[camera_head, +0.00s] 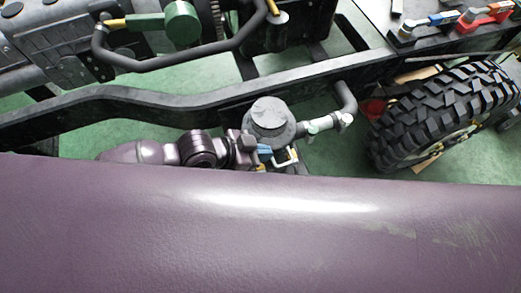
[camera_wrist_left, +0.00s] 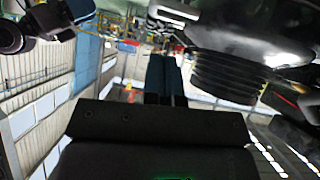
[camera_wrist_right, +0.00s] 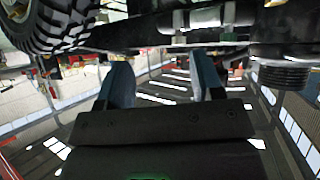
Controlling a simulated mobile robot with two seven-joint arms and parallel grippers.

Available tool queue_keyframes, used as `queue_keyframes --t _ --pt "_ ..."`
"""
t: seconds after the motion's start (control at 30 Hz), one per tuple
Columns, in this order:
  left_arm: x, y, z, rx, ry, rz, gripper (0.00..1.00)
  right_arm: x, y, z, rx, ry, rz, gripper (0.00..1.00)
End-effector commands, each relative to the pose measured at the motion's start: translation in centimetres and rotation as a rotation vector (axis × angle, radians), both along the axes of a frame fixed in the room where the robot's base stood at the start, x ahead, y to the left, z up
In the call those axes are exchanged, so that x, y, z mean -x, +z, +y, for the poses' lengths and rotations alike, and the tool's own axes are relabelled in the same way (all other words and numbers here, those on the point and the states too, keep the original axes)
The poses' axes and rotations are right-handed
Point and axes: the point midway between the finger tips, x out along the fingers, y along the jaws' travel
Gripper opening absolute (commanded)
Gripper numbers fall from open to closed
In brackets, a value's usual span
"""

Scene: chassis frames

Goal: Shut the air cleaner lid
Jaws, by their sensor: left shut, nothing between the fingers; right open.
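The air cleaner (camera_head: 268,120) is a grey round canister with a stepped, knobbed top, beside the chassis rail in the head view. Whether its lid is fully seated cannot be told. In the left wrist view the air cleaner (camera_wrist_left: 245,30) shows from below as a dark round body with a ribbed neck. My left gripper (camera_head: 266,151) reaches in from the left to the canister's near side. Its fingers (camera_wrist_left: 163,75) are shut together and empty, left of the ribbed neck. My right gripper (camera_wrist_right: 165,75) is open and empty, with the ribbed neck (camera_wrist_right: 280,72) to its right.
A grey pipe (camera_head: 325,124) runs from the canister to the right. A knobbly tyre (camera_head: 440,110) stands at the right. The dark chassis rail (camera_head: 190,106) passes behind. An engine with a green part (camera_head: 182,24) is at the upper left. The head view's lower part is blocked.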

Motion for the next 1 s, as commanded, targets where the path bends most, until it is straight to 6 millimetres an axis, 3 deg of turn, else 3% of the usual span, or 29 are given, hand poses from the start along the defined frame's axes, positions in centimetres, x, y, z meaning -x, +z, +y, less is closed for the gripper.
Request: queue_keyframes --t 0.2,0.5,1.0 --pt "1.4 2.1 3.4 -0.005 0.001 -0.001 0.00 1.3 -0.7 -0.2 -0.002 -0.011 0.027 0.61" --pt "2.7 4.3 6.6 -0.003 0.001 0.000 0.00 1.0 0.0 -0.4 0.005 -0.004 0.017 0.61" --pt "3.2 5.1 7.6 -0.001 0.002 0.003 0.00 0.8 0.1 -0.5 0.010 0.000 0.015 0.61"
